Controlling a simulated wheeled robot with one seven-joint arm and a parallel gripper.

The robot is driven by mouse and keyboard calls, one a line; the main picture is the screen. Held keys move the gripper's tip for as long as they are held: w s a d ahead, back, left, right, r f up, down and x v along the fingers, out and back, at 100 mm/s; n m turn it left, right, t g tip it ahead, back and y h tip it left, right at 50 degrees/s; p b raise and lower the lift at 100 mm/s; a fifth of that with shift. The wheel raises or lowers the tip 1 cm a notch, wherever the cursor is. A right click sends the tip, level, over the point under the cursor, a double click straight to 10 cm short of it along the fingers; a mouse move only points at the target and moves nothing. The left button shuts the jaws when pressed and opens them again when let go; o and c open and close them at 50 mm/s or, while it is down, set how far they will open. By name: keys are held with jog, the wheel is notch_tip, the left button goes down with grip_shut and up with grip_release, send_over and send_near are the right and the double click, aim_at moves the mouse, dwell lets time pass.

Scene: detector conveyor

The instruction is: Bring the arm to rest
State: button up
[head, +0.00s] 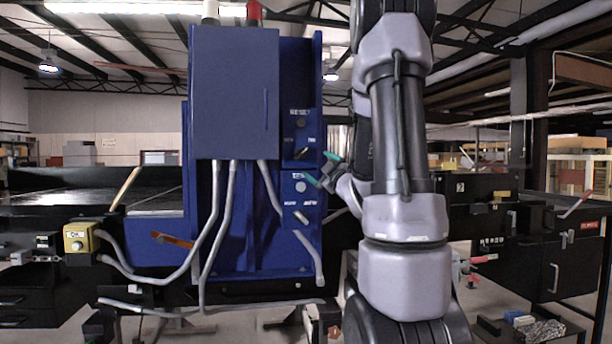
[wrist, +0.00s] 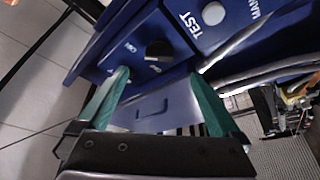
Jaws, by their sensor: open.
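My gripper (head: 322,168) is raised at the right edge of the blue control panel (head: 262,215) in the head view, with its green fingers apart. In the wrist view my gripper (wrist: 163,98) is open, with a black rotary knob (wrist: 158,50) marked ON and OFF just beyond the gap between the fingers. Nothing is held between them. The white TEST button (wrist: 211,13) is up and right of the knob. In the head view the knob (head: 301,153) sits below the RESET label. I cannot tell whether a finger touches the panel.
A blue box (head: 235,95) stands out from the panel, with grey conduits (head: 225,205) hanging below. A conveyor (head: 90,195) with a yellow button box (head: 79,238) is at left. Black cabinets (head: 550,255) are at right. A tray of parts (head: 535,328) sits low at right.

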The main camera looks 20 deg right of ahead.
jog(key=s+a+f+m+g+y, duration=0.1)
jog(key=s+a+f+m+g, duration=0.2)
jog(key=s+a+m+g, duration=0.3)
jog(key=s+a+f+m+g+y, duration=0.1)
jog(key=s+a+f+m+g, duration=0.2)
jog(key=s+a+m+g, duration=0.4)
jog(key=s+a, duration=0.3)
jog(key=s, duration=0.3)
jog(key=s+a+g, duration=0.1)
jog(key=s+a, duration=0.2)
jog(key=s, duration=0.4)
jog(key=shift+f, duration=0.2)
